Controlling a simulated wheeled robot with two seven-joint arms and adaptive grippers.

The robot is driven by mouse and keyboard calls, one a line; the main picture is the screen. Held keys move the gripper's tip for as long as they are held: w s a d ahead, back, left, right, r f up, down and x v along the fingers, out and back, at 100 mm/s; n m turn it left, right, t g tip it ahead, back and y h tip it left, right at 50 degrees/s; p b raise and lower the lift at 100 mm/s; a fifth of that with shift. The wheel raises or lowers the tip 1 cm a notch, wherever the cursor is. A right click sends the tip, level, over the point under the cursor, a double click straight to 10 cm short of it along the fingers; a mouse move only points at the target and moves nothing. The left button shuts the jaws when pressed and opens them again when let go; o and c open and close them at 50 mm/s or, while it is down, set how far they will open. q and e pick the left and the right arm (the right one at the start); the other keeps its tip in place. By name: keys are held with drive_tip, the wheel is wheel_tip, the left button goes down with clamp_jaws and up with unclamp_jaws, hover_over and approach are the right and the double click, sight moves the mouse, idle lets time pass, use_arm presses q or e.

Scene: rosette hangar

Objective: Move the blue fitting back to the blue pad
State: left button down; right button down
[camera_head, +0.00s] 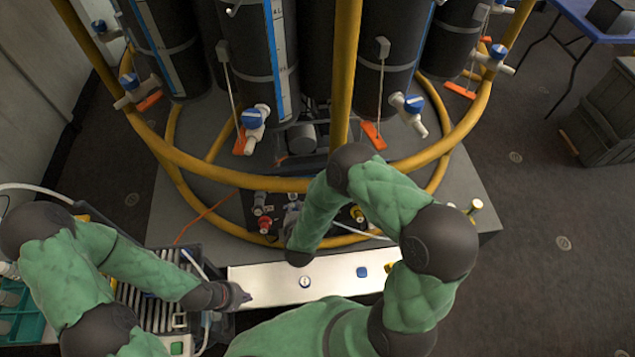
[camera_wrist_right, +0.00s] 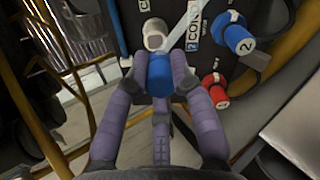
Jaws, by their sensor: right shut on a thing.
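In the right wrist view, the blue fitting (camera_wrist_right: 159,76) sits between the purple fingers of my right gripper (camera_wrist_right: 160,88), which is shut on it. A pale round port or end piece (camera_wrist_right: 155,36) is just beyond the fitting, against a dark labelled panel; I cannot tell whether they are joined. In the head view, a blue pad (camera_head: 362,272) lies bare on the right part of the steel bench top (camera_head: 262,280). My left gripper (camera_head: 238,296) is low over the bench's left end; its finger opening is unclear.
The dark panel (camera_head: 270,222) carries a blue connector marked 2 (camera_wrist_right: 238,40) and a red connector (camera_wrist_right: 214,86) close to my right fingers. A yellow hoop rail (camera_head: 195,168) curves around the black cylinders (camera_head: 250,50). A ribbed grey case (camera_head: 150,305) stands left of the bench.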

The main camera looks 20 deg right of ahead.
drive_tip(key=s+d+f+m+g, duration=0.3)
drive_tip(key=s+d+f+g, duration=0.35)
drive_tip(key=d+f, duration=0.35)
drive_tip(key=m+g+y, duration=0.3)
drive_tip(key=m+g, duration=0.2)
approach(362, 272)
drive_tip(key=shift+s+d+t, duration=0.15)
drive_tip(key=shift+s+t, duration=0.1)
drive_tip(key=shift+s, duration=0.05)
drive_tip(key=shift+f, duration=2.85)
drive_tip(key=shift+f+b, duration=0.5)
drive_tip(key=c, duration=1)
unclamp_jaws()
